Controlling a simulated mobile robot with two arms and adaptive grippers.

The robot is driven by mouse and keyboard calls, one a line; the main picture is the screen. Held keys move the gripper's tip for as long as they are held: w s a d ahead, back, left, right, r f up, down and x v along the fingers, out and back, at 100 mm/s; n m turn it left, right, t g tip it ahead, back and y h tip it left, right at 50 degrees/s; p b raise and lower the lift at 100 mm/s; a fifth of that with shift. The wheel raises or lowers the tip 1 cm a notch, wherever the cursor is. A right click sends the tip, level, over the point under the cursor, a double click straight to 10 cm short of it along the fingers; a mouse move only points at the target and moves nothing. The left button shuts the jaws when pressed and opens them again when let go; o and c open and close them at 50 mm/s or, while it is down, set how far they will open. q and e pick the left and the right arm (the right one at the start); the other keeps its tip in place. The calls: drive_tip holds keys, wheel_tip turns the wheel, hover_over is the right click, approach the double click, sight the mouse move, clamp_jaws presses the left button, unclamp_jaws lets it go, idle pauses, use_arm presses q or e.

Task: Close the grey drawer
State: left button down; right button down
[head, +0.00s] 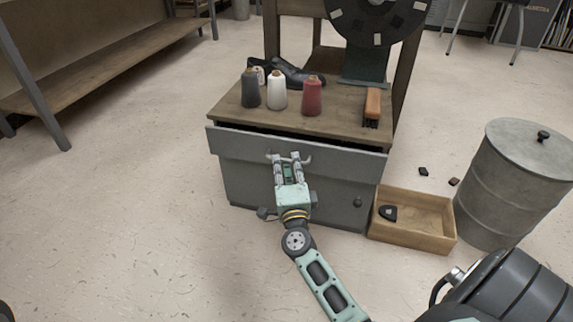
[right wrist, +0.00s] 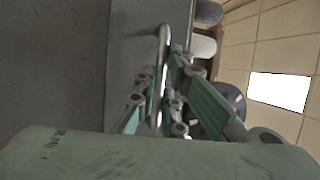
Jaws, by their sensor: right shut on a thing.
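The grey drawer (head: 235,145) is at the top of a grey cabinet (head: 245,182). It stands partly open, with a dark gap between its front and the wooden top. My right gripper (head: 289,160) is at the middle of the drawer front, shut on the drawer's metal handle (head: 307,159). The handle also shows in the right wrist view (right wrist: 161,75), passing between the fingers of my right gripper (right wrist: 168,85). My left gripper is not in view.
Black, white and red (head: 312,96) thread spools, dark shoes and a brush (head: 373,103) stand on the wooden top (head: 335,122). A wooden box (head: 432,239) and a metal bin (head: 497,190) are at the right. The floor at the left is clear.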

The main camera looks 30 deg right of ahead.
idle(0.3)
drive_tip(key=w+d, duration=0.2)
drive_tip(key=d, duration=0.1)
drive_tip(key=shift+w+d+r, duration=0.1)
drive_tip(key=shift+w+d, duration=0.15)
drive_tip(key=shift+w, duration=0.15)
drive_tip(key=c, duration=2.3)
unclamp_jaws()
drive_tip(key=o, duration=0.4)
drive_tip(key=shift+w, duration=0.1)
drive_tip(key=shift+o, duration=0.3)
drive_tip(key=v, duration=1.2)
